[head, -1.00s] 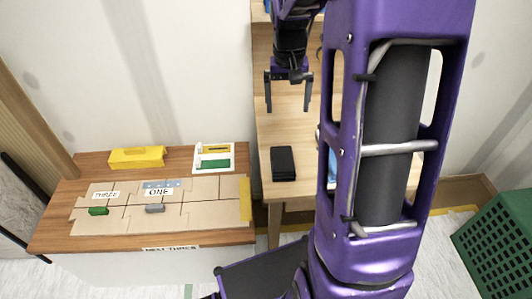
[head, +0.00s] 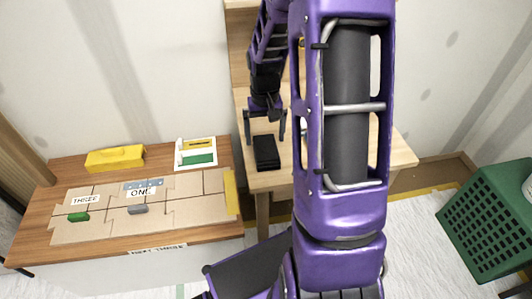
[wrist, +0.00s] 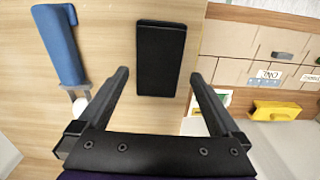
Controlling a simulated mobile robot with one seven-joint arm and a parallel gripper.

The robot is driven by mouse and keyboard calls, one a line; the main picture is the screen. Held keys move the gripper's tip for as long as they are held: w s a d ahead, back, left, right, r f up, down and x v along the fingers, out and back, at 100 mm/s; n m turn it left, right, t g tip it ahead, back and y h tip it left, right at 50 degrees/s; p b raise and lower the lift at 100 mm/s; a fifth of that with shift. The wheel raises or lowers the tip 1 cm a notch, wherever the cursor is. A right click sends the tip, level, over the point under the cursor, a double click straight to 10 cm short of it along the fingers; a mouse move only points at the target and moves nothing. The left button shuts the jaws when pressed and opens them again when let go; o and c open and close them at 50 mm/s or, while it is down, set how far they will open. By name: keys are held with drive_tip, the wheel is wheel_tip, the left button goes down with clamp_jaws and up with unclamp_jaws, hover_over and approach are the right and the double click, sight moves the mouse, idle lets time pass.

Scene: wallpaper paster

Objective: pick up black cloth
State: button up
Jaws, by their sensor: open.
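The black cloth (head: 266,152) is a dark folded rectangle lying on the light wooden table (head: 270,180), near its front left corner. In the wrist view the cloth (wrist: 161,58) lies beyond the fingertips, roughly centred between them. My gripper (head: 265,140) is open and empty, just above and behind the cloth in the head view. In the wrist view both fingers (wrist: 157,75) are spread wider than the cloth, with nothing between them. I cannot tell the exact height of the fingertips above the table.
A blue object (wrist: 60,45) with a pale end lies on the table beside the cloth. A lower wooden desk (head: 50,238) at left bears cardboard pieces, a yellow block (head: 115,158) and a white tray (head: 196,153). A green basket (head: 490,222) stands at right.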

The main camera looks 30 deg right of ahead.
sight(266, 146)
wheel_tip(266, 146, down, 5)
drive_tip(key=shift+d+f+b, duration=0.15)
drive_tip(key=shift+b, duration=0.45)
drive_tip(key=c, duration=1.1)
wheel_tip(266, 146, up, 10)
drive_tip(key=shift+r+p, duration=0.1)
drive_tip(key=shift+p, duration=0.95)
